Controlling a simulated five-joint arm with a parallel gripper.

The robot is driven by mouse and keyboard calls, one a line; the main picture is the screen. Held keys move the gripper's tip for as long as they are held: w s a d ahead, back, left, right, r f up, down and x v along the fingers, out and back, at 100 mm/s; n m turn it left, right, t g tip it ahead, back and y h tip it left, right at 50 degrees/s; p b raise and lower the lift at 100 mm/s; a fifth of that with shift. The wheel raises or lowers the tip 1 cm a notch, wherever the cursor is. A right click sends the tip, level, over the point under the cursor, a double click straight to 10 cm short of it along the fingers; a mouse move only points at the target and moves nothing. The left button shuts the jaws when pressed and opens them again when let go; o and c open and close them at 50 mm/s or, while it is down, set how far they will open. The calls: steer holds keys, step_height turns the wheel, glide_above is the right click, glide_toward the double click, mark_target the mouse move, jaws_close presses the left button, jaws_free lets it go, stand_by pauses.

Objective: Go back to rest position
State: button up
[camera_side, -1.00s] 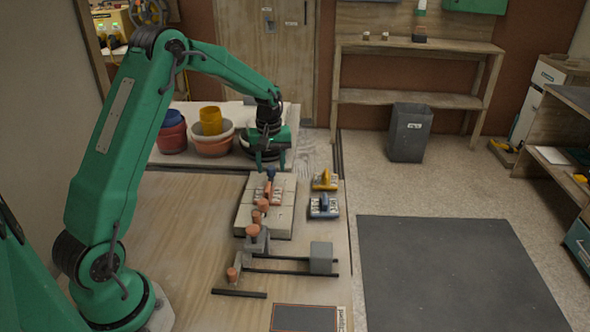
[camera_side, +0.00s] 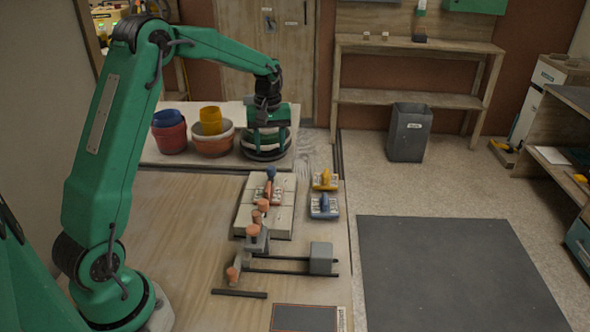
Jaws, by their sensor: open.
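My gripper (camera_side: 268,143) hangs at the end of my green arm, pointing down, at the far end of the wooden table. Its fingers are apart and nothing shows between them. In the picture it overlaps the dark round stack of pots (camera_side: 262,152) behind it. Below it in the picture are the pale blocks (camera_side: 284,217), with a tool with an orange handle and a blue knob (camera_side: 270,184) lying on them. The gripper is clear of these blocks and tools.
A yellow-handled tool (camera_side: 325,179) and a blue-handled tool (camera_side: 324,206) lie right of the blocks. A clamp with dark bars (camera_side: 320,258) lies nearer. Coloured pots (camera_side: 212,135) stand at the back. A grey bin (camera_side: 409,132) stands on the floor.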

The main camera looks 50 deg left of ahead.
steer(key=shift+r, duration=0.6)
steer(key=shift+s+d+r, duration=0.15)
steer(key=shift+d+r, duration=0.05)
steer(key=s+d+r+m+t, duration=0.2)
steer(key=s+d+r+m, duration=0.2)
steer(key=s+d+r, duration=0.4)
steer(key=s+d+r+m+t, duration=0.2)
steer(key=s+d+r+m, duration=0.25)
steer(key=s, duration=0.45)
steer(key=s+d+f+m+t, duration=0.1)
steer(key=s+d+f+m, duration=0.1)
steer(key=s, duration=0.6)
steer(key=shift+s+d+f+m+t, duration=0.35)
steer(key=shift+d+f+m, duration=0.1)
steer(key=shift+d, duration=0.4)
